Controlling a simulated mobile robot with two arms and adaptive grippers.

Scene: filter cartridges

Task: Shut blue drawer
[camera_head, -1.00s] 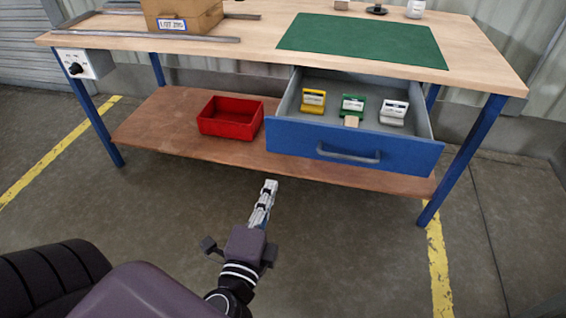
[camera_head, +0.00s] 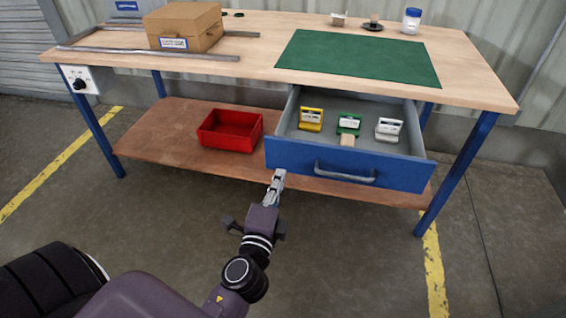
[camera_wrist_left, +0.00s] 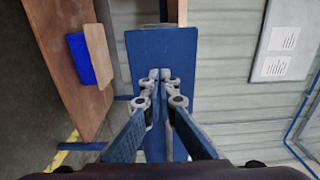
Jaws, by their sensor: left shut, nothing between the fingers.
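The blue drawer (camera_head: 300,158) under the workbench is pulled out, with its blue front and grey handle (camera_head: 345,175) facing me. Inside it stand a yellow-topped cartridge (camera_head: 311,118), a green one (camera_head: 348,124) and a white one (camera_head: 388,130), with a small tan block (camera_head: 347,140) by the green one. My left gripper (camera_head: 278,174) is shut and empty at the lower left end of the drawer front. In the left wrist view its closed fingertips (camera_wrist_left: 160,74) overlap a blue panel (camera_wrist_left: 165,45), which looks like the drawer front. Contact cannot be told. My right gripper is not in view.
A red bin (camera_head: 230,132) sits on the lower wooden shelf (camera_head: 170,140), left of the drawer. The benchtop holds a cardboard box (camera_head: 183,25), a green mat (camera_head: 358,58) and a jar (camera_head: 411,20). A blue bench leg (camera_head: 455,175) stands right of the drawer. The floor in front is clear.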

